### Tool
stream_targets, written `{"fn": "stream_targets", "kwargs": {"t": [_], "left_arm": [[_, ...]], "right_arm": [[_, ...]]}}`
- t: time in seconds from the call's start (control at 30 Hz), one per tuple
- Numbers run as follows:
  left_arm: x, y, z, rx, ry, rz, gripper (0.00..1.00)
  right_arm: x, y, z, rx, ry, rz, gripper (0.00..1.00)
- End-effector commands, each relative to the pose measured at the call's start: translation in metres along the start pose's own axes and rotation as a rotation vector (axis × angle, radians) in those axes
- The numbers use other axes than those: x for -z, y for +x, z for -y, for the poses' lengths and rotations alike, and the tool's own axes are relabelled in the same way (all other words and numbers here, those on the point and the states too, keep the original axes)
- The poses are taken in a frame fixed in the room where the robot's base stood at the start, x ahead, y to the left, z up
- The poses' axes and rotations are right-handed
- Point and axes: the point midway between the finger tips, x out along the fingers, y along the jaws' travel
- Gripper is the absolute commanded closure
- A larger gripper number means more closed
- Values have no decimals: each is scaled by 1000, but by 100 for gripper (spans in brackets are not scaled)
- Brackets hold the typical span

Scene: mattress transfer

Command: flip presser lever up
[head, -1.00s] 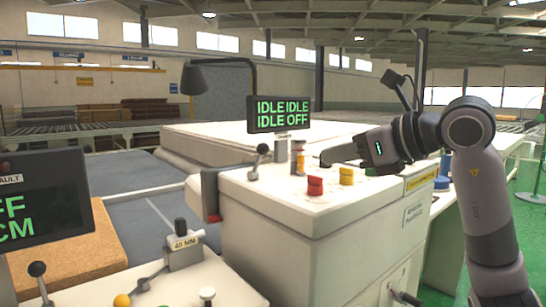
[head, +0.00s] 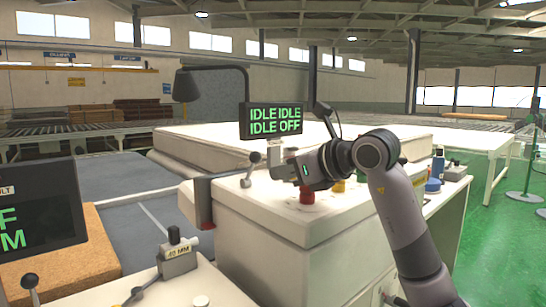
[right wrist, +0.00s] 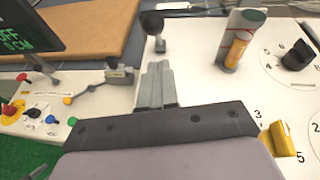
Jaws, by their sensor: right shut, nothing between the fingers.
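The lever with a dark ball knob (head: 254,158) stands tilted at the left end of the white machine top. It also shows in the right wrist view (right wrist: 154,24), just beyond my fingertips. My right gripper (head: 275,172) is shut and empty, its fingers pointing at the lever from the right. In the right wrist view the closed grey fingers (right wrist: 157,72) lie a little short of the lever, with a small gap seeming to remain. I cannot tell contact for certain. No label on this lever is readable. My left gripper is not in view.
A display (head: 272,120) reading IDLE and OFF stands behind the lever. A red button (head: 307,195) and a yellow knob (right wrist: 283,140) sit on the machine top. A cylinder with an orange label (right wrist: 236,48) stands right of the lever. Another panel with a lever (head: 30,281) is at lower left.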

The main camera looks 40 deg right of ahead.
Motion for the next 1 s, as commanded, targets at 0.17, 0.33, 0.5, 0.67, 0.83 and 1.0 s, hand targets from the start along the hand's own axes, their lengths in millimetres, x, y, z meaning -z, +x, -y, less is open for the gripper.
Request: {"fn": "stream_targets", "kwargs": {"t": [0.17,0.33,0.5,0.67,0.83,1.0], "left_arm": [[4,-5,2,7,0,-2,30],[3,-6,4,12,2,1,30],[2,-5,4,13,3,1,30],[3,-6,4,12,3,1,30],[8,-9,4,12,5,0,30],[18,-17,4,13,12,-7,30]], "right_arm": [[-21,13,0,0,1,6,100],[-24,19,0,2,-2,4,100],[-24,20,0,2,-2,4,100],[-24,20,1,2,-2,3,100],[-28,19,1,1,0,-13,100],[-35,20,2,-5,6,-62,100]]}}
